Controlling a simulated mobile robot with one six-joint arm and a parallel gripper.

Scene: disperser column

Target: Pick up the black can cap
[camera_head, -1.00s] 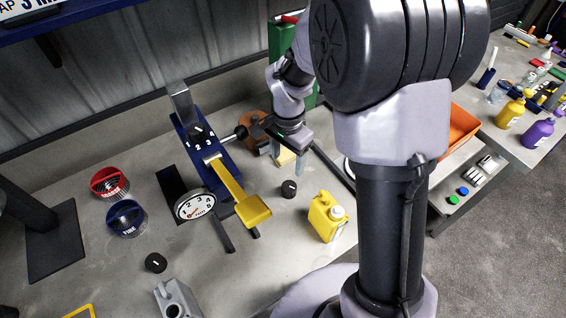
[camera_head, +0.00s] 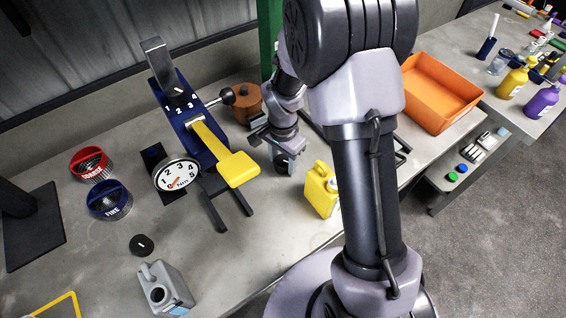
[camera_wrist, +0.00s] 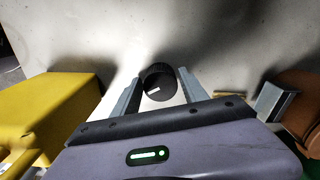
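A black can cap (camera_wrist: 158,84) with a white mark lies on the table between the two fingers of my gripper (camera_wrist: 160,76) in the wrist view. The fingers are open, with a gap showing on either side of the cap. In the head view my gripper (camera_head: 281,163) is low over the table, left of the yellow can, and mostly hides this cap. A second black cap (camera_head: 142,244) lies beside the grey can (camera_head: 164,290) at the front left.
The yellow can (camera_head: 321,190) stands close to my gripper, also at left in the wrist view (camera_wrist: 50,108). The blue dispenser with a yellow lever (camera_head: 238,168) and a brown round container (camera_head: 246,103) stand nearby. An orange tray (camera_head: 440,92) is at right.

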